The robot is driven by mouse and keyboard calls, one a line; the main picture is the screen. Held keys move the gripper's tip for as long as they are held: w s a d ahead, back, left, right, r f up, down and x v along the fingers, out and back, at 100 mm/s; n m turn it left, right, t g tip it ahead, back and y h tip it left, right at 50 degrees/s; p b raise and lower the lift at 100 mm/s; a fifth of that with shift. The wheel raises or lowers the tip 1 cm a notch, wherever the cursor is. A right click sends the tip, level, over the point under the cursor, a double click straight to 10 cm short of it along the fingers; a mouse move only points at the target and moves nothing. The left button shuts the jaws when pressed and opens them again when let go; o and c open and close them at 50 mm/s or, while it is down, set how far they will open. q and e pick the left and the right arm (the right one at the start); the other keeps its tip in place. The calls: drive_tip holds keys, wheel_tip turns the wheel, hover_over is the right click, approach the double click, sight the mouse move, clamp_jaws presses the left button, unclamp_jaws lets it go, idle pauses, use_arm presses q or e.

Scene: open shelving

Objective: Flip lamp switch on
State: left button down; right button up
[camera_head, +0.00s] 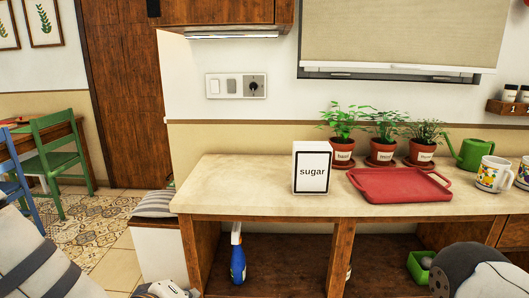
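A wall panel (235,86) is on the white wall above the left end of the counter. It has two rocker switches side by side, the left one (215,86) paler than the grey one (232,86), and a dark round socket or knob (253,86) on the right. I cannot tell the switch positions. A lamp strip (237,33) is under the wall cabinet; I cannot tell if it is lit. My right gripper is out of view.
The counter (240,185) holds a sugar box (311,168), a red tray (400,184), several potted herbs, a green watering can (471,152) and mugs. A blue spray bottle (237,255) stands below. The wall in front of the panel is clear. A cushioned bench (155,204) is left.

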use_arm(q)
drive_tip(key=s+f+m+g, duration=0.45)
drive_tip(key=s+f, duration=0.65)
drive_tip(key=s, duration=0.3)
drive_tip(key=s+a+f+m+g, duration=0.1)
drive_tip(key=s+a+f+g, duration=0.1)
drive_tip(key=s, duration=0.7)
drive_tip(key=s+a+f+m+g+y, duration=0.1)
drive_tip(key=s+a+m+g, duration=0.1)
drive_tip(key=s, duration=0.7)
drive_tip(key=s+a+f+m+g+y, duration=0.1)
drive_tip(key=s+a+f+m+g, duration=0.1)
drive_tip(key=s, duration=0.7)
drive_tip(key=shift+a+f+g+p, duration=0.3)
drive_tip(key=shift+a+g+p, duration=0.15)
drive_tip(key=shift+a+g, duration=0.4)
drive_tip(key=shift+d, duration=0.15)
